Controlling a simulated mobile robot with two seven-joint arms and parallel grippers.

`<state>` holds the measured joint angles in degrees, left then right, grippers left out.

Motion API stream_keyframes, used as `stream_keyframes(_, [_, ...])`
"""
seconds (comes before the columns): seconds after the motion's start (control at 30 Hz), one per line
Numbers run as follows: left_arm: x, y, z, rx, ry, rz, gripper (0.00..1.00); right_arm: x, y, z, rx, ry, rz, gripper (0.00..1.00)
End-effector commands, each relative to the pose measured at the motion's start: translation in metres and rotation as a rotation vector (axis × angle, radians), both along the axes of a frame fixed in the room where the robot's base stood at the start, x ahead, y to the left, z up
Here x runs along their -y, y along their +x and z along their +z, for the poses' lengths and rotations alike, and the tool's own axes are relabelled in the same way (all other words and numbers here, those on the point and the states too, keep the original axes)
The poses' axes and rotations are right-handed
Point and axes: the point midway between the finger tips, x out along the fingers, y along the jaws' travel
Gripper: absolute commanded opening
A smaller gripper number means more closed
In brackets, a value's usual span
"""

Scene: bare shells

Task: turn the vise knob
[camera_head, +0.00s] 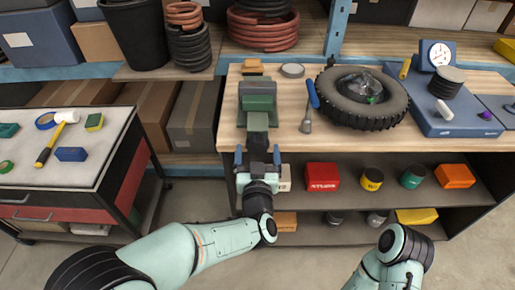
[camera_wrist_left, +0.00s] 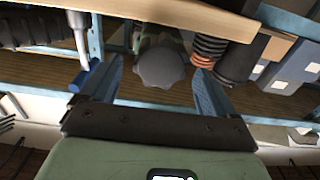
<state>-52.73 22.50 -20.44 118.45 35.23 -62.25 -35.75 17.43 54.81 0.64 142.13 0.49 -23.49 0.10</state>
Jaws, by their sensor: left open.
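The green vise (camera_head: 257,98) stands on the wooden workbench near its front edge. Its grey, lobed knob (camera_wrist_left: 160,67) shows in the left wrist view, lying between the two blue fingers as seen there. My left gripper (camera_head: 258,153) is open in front of the vise, at the bench's front edge, with its fingers pointing toward the vise. It also shows in the left wrist view (camera_wrist_left: 157,80), with clear gaps on both sides of the knob. I cannot tell how far the knob is from the fingertips. My right gripper is not in view; only part of my right arm shows.
A tire (camera_head: 362,98) and a blue-handled tool (camera_head: 310,104) lie right of the vise. A blue scale (camera_head: 440,105) stands farther right. Shelves below hold boxes and cans, including a red box (camera_head: 321,177). A tool cart (camera_head: 70,155) stands at left, with open floor between.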

Motion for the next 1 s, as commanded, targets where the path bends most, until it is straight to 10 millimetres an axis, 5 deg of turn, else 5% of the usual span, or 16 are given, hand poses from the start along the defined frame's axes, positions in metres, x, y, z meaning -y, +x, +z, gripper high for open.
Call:
stream_keyframes(0.47, [0.000,0.017,0.000,0.000,0.001,-0.001,0.89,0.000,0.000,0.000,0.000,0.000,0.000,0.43])
stream_keyframes(0.67, [0.000,0.017,0.000,0.000,0.000,-0.001,0.34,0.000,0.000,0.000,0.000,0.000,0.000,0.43])
stream_keyframes(1.0, [0.000,0.017,0.001,-0.001,0.038,-0.001,0.34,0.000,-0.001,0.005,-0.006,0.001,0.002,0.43])
